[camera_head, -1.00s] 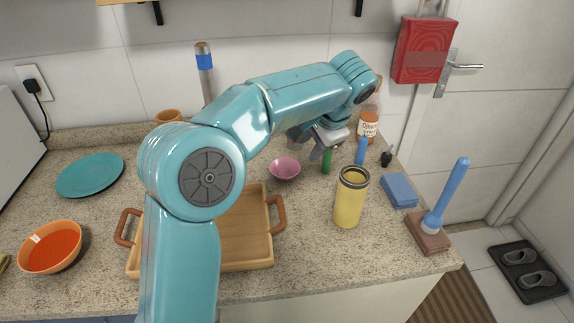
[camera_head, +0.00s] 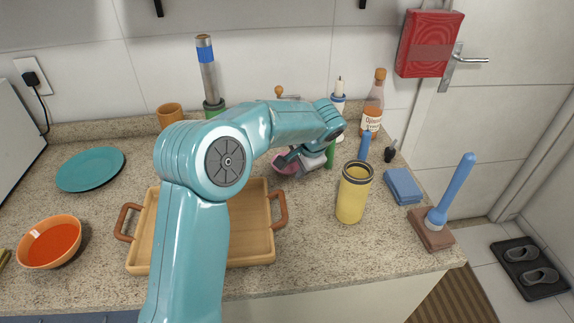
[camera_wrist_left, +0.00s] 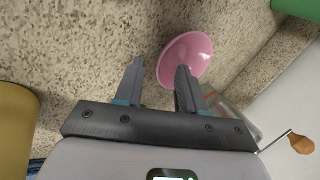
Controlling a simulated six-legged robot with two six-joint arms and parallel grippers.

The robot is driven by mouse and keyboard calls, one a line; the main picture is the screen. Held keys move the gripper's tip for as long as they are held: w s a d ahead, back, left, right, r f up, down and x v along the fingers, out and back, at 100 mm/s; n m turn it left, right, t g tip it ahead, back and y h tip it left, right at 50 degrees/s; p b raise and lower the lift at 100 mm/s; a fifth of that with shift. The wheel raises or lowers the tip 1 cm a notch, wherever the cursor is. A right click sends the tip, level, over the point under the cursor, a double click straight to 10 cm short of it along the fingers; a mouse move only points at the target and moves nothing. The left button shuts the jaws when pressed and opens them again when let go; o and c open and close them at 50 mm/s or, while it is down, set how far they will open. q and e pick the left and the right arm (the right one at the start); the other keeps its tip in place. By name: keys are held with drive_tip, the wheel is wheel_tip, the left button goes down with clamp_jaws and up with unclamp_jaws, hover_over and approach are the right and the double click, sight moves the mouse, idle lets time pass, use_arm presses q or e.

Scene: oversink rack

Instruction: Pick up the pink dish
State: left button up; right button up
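The pink dish (camera_head: 284,168) is a small bowl on the granite counter, behind the wooden tray, partly covered by my left gripper (camera_head: 295,158) in the head view. In the left wrist view the pink dish (camera_wrist_left: 192,48) lies at upper middle, beyond the fingertips. My left gripper (camera_wrist_left: 159,72) is open there, with nothing between its fingers. The right-hand finger in that view overlaps the dish's edge; I cannot tell if it touches. My right gripper is not in view.
A wooden tray (camera_head: 255,240) with brown handles lies in front of the dish. A yellow tumbler (camera_head: 352,200) stands to the right. A bottle (camera_head: 372,105) and a blue bottle-like item (camera_head: 364,146) stand behind. A teal plate (camera_head: 90,169) and orange bowl (camera_head: 50,243) are at left.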

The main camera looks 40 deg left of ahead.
use_arm(q)
drive_tip(key=shift+x, duration=1.2)
drive_tip(key=shift+r, duration=0.15)
drive_tip(key=shift+c, duration=0.3)
clamp_jaws()
